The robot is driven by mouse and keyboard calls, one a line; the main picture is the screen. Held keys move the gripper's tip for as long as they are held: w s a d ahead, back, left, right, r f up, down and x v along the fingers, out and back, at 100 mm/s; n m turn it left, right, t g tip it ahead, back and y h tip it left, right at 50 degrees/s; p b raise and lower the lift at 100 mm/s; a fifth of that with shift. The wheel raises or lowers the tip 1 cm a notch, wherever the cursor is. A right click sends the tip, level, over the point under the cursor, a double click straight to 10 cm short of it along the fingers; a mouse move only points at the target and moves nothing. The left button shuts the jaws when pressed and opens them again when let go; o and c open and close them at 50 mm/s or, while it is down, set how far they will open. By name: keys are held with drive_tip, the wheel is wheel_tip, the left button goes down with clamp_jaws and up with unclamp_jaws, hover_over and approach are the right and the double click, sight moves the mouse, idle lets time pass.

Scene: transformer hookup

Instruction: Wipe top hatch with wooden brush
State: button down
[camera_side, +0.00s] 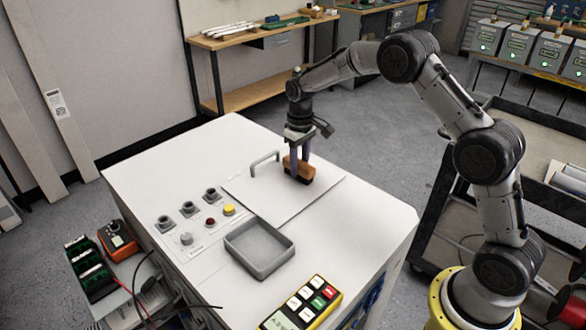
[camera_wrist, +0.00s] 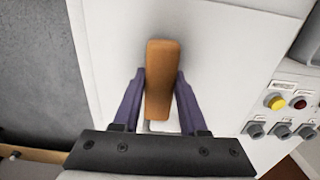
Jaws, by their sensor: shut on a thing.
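The wooden brush (camera_side: 299,167) has a brown body with a dark underside, and it is over the top hatch near its middle. My gripper (camera_side: 298,160) points down and is shut on the brush. In the wrist view the brush (camera_wrist: 158,75) is between the two purple fingers of my gripper (camera_wrist: 160,95). The top hatch (camera_side: 262,207) is a flat white panel on top of the white cabinet, with a grey handle (camera_side: 264,158) at its far left edge. The brush is at or just above the hatch; I cannot tell whether it touches.
A grey empty tray (camera_side: 259,249) stands on the cabinet top in front of the hatch. Knobs, sockets and a yellow button (camera_side: 229,209) are left of the hatch. A yellow-and-black control box (camera_side: 302,305) lies at the near edge. The cabinet top (camera_side: 190,150) is clear at the back left.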

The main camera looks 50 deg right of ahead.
drive_tip(key=shift+d, duration=1.25)
drive_tip(key=shift+w+d, duration=0.1)
drive_tip(key=shift+w, duration=0.5)
drive_tip(key=shift+w+a, duration=0.15)
drive_tip(key=shift+a, duration=6.85)
wheel_tip(320, 180, up, 8)
drive_tip(key=shift+d, duration=0.1)
